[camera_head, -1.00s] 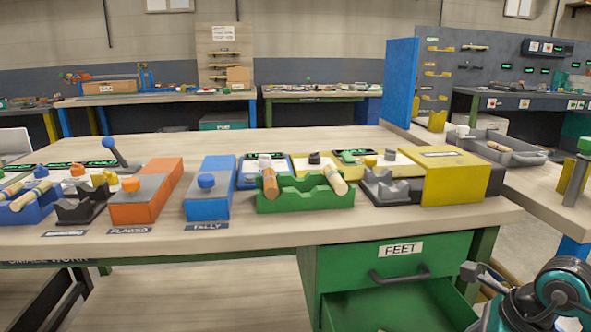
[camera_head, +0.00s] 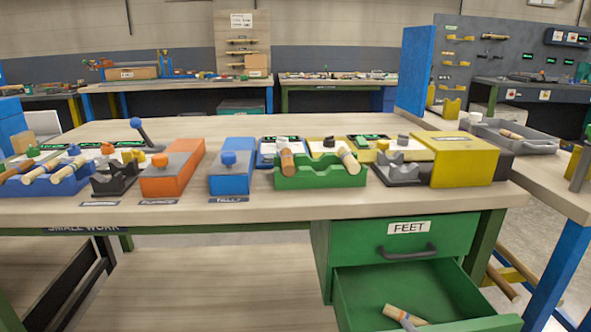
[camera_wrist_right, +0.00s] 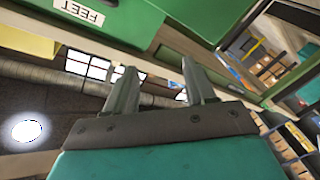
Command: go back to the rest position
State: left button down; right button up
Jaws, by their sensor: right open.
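My right gripper (camera_wrist_right: 159,68) shows in the right wrist view with its two fingers apart and nothing between them. Behind it are a window and a pipe, with the green bench front and the upside-down FEET label (camera_wrist_right: 84,12) at the upper left. In the head view no gripper can be clearly made out. My left gripper is in neither view.
The bench (camera_head: 230,208) holds an orange box (camera_head: 170,178), a blue box (camera_head: 230,180), a green rack (camera_head: 320,178) with turned pieces and a yellow box (camera_head: 465,160). The FEET drawer (camera_head: 385,280) stands open with a turned piece (camera_head: 404,314) inside.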

jog(key=s+a+f+m+g+h, duration=0.25)
jog(key=s+f+m+g, duration=0.4)
jog(key=f+m, duration=0.4)
pick_arm(q)
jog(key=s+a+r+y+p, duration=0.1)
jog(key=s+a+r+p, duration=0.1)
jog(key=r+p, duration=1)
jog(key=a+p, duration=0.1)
jog(key=p, duration=0.5)
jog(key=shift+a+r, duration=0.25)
pick_arm(e)
jog(key=s+d+r, duration=0.1)
jog(key=d+r, duration=0.1)
jog(key=r, duration=0.3)
jog(key=s+d+r+h, duration=0.1)
jog(key=s+d+r, duration=0.1)
jog(key=r, duration=0.4)
jog(key=shift+s+n, duration=0.2)
jog(key=shift+n, duration=0.25)
